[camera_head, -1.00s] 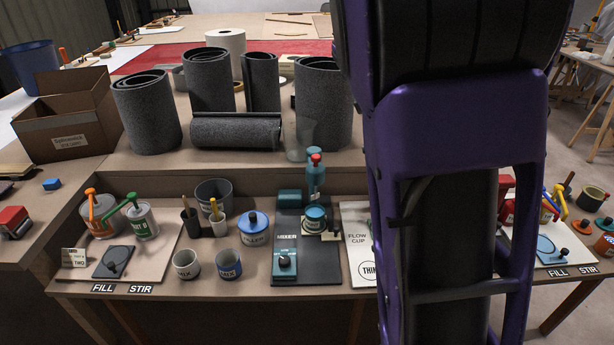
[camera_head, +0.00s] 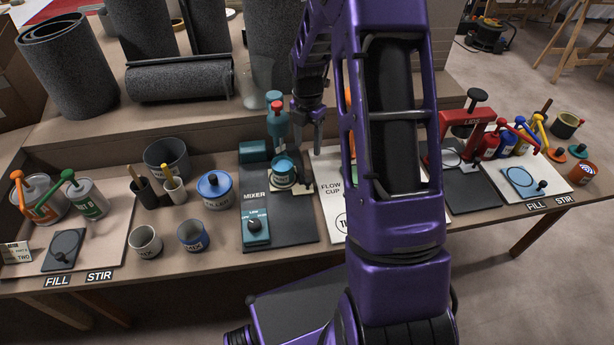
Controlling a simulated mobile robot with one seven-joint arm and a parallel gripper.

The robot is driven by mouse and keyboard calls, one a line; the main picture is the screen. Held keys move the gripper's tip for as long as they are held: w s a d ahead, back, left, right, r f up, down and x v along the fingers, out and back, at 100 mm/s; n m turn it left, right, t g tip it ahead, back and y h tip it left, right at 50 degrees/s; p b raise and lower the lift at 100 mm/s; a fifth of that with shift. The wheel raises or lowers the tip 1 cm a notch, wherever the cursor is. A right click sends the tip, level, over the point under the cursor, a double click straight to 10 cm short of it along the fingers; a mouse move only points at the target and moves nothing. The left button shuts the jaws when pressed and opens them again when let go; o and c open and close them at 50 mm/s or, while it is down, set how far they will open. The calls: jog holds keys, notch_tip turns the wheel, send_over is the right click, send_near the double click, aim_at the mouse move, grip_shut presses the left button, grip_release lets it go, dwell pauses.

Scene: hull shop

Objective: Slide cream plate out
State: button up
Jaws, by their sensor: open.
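A small cream plate (camera_head: 304,184) lies on the dark mixer mat, and only its edges show around a teal tin (camera_head: 284,171). The tin appears to stand on the plate, beneath the teal mixer head (camera_head: 277,123) with its red top. My gripper (camera_head: 308,135) points down above and just to the right of the tin and plate, near the mixer. Its jaws are open with nothing visible between them. It looks apart from the plate, but the exact gap in depth is unclear.
The mixer's control block (camera_head: 256,228) sits at the mat's front. My arm covers much of the white flow cup sheet (camera_head: 330,188). A lidded blue pot (camera_head: 215,190) and several cups stand left. A red lid press (camera_head: 470,130) stands right.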

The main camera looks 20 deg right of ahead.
aim_at(308, 180)
notch_tip(308, 180, down, 14)
jog(key=shift+f+b, duration=0.1)
jog(key=shift+b, duration=0.8)
grip_shut()
dwell(0.8)
